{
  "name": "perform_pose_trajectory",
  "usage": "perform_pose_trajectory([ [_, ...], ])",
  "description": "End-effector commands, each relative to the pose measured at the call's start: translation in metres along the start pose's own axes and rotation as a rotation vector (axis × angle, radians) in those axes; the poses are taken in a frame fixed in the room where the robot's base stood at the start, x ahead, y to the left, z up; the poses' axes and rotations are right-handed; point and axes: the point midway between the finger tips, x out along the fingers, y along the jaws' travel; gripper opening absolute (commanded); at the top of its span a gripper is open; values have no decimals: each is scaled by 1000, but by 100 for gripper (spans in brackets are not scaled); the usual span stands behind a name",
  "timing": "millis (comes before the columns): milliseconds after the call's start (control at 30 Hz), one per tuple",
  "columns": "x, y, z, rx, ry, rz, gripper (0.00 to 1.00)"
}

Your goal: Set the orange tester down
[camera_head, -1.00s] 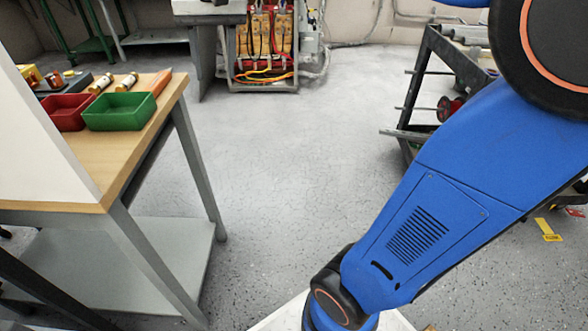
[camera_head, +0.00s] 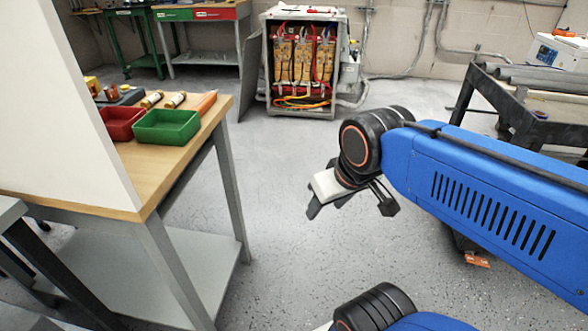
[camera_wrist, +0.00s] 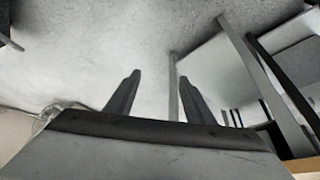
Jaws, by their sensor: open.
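My gripper (camera_head: 350,205) is open in the head view, out over the bare floor to the right of the wooden-topped table (camera_head: 160,186). In the wrist view my gripper (camera_wrist: 160,78) has its two fingers apart with nothing between them. A small orange piece (camera_head: 207,103) lies on the table's right edge, beside the green tray; I cannot tell whether it is the orange tester. My gripper is well apart from it.
The table also holds a green tray (camera_head: 166,127), a red tray (camera_head: 122,122) and brass cylinders (camera_head: 175,99). A white panel (camera_head: 68,110) hides its left part. An open cabinet (camera_head: 303,62) with cables stands at the back. A dark rack (camera_head: 535,125) stands right. The middle floor is clear.

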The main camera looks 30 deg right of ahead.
Motion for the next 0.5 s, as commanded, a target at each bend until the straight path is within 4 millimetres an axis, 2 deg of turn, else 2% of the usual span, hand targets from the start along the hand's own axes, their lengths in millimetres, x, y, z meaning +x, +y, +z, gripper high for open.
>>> perform_pose_trajectory([
  [133, -2, 0, -4, -20, -2, 0, 48],
  [233, -11, -2, -21, -101, -11, 2, 48],
  [367, -31, -7, -62, -313, -29, 8, 48],
  [500, -54, -16, -115, -596, -55, 14, 48],
])
